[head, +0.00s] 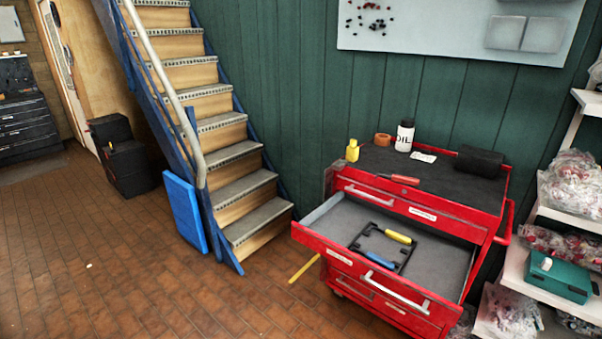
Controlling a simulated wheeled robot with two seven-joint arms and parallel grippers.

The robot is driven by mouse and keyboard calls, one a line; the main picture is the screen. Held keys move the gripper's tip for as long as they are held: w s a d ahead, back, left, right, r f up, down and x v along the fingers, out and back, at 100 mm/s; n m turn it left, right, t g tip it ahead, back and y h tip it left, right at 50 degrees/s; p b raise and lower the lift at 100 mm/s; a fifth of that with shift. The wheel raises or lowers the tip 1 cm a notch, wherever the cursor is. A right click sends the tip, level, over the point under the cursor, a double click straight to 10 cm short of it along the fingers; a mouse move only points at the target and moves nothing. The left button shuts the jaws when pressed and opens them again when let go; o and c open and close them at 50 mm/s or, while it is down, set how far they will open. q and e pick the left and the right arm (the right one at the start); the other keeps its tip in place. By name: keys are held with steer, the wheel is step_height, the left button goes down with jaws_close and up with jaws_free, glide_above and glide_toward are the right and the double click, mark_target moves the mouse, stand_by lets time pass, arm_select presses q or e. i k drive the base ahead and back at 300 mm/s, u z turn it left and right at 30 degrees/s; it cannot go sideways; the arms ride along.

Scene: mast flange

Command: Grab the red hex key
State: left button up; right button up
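A tool with a red handle (404,180) and a thin shaft pointing left lies on the dark top of the red tool cabinet. It looks like the red hex key, but its tip is too small to make out. Neither of my grippers is in view.
On the cabinet top are a yellow bottle (352,151), an orange roll (382,140), a white oil bottle (404,136) and a black roll (479,161). Shelves with bagged goods (573,182) stand close right. Stairs (237,191) rise at left; brick floor before them is mostly clear.

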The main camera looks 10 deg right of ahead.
mark_target(396, 178)
steer(key=u, duration=1.5)
steer(key=k, duration=1.85)
steer(key=z, duration=2.15)
steer(key=i, duration=1.65)
